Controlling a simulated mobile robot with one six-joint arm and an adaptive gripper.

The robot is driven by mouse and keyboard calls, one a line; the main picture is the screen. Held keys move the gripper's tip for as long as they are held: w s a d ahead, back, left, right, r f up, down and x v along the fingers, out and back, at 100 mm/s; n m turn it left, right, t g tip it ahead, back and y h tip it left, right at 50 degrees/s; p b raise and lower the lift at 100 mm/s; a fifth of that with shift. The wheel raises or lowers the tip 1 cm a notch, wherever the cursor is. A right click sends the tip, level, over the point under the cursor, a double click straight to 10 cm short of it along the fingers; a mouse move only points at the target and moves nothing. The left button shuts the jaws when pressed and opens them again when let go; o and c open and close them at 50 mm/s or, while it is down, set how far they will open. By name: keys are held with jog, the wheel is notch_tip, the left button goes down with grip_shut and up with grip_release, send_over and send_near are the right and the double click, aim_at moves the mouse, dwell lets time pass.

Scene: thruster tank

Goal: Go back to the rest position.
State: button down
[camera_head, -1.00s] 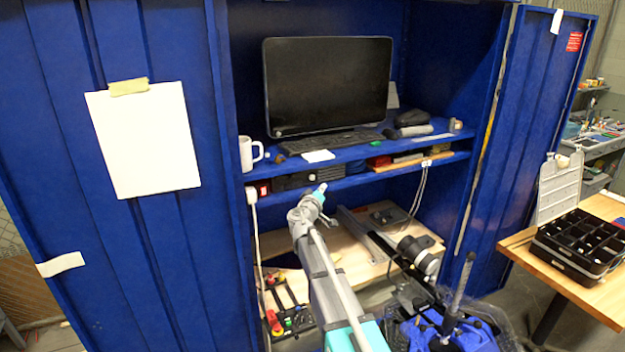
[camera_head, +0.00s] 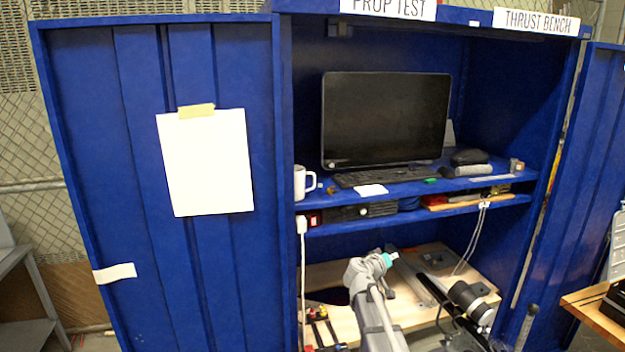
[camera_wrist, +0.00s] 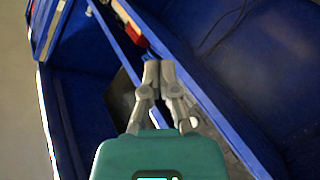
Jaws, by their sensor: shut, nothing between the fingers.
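My gripper (camera_wrist: 160,75) shows in the wrist view with its two grey fingers together and nothing between them. Beyond the fingers are blue cabinet edges and shelf surfaces, seen at a slant. In the head view my arm reaches up from the bottom edge, in front of the cabinet's lower bay. Its teal end lies below the middle shelf (camera_head: 420,213); the fingers cannot be made out there.
The open blue cabinet holds a monitor (camera_head: 385,120), a keyboard (camera_head: 388,175) and a white mug (camera_head: 303,183) on its upper shelf. A wooden board (camera_head: 335,280) with a dark cylinder (camera_head: 468,298) lies below. A wooden table (camera_head: 595,312) stands at right.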

jog(key=s+f+m+g+y+b, duration=0.2)
jog(key=s+f+g+y+b, duration=0.35)
jog(key=s+f, duration=0.95)
jog(key=s+a+f+n+g+y, duration=0.1)
jog(key=s+a+f+g+y, duration=0.1)
jog(key=s, duration=0.5)
jog(key=s+a+f+n+g+y+b, duration=0.1)
jog(key=s+a+f+g+y, duration=0.2)
jog(key=s+a, duration=0.3)
jog(key=shift+s+f+g, duration=0.35)
jog(key=shift+s+f, duration=0.5)
jog(key=shift+s, duration=0.2)
